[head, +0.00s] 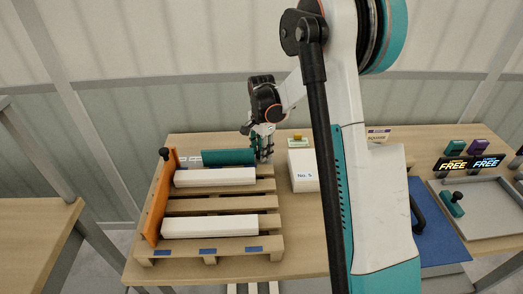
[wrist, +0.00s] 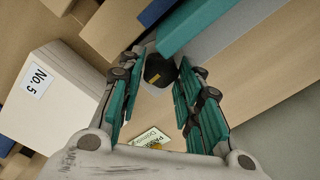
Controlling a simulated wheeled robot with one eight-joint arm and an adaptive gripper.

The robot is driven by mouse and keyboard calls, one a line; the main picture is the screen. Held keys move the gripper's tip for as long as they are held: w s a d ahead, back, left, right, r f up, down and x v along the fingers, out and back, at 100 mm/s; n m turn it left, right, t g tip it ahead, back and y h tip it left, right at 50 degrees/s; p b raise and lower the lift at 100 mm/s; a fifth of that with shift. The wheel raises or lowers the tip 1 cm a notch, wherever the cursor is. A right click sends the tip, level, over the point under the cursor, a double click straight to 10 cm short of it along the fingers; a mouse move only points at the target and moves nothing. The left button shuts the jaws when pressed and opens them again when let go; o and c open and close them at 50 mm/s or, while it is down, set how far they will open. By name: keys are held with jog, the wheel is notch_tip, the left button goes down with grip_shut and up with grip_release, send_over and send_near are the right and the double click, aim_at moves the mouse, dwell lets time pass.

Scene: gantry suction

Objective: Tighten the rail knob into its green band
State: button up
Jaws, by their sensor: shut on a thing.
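My gripper (head: 263,153) reaches down at the back right corner of the wooden pallet, beside the end of a teal bar (head: 230,157). In the wrist view, a black knob (wrist: 158,72) with a small yellow mark sits between the fingertips, and my gripper (wrist: 160,66) is shut on it. The teal bar also shows in the wrist view (wrist: 195,24), just beyond the knob. In the head view the fingers hide the knob. I cannot make out a green band on it.
The pallet (head: 208,248) carries white bars and an orange side board (head: 160,195) with another black knob (head: 165,153). A white box marked No. 5 (head: 303,170) stands close to the right. A small card (wrist: 150,137) lies near my fingers. A grey tray (head: 480,228) is at far right.

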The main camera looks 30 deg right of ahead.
jog(key=shift+m, duration=1.5)
jog(key=o, duration=1.1)
jog(key=shift+c, duration=0.2)
jog(key=shift+r, duration=0.1)
notch_tip(320, 180, up, 12)
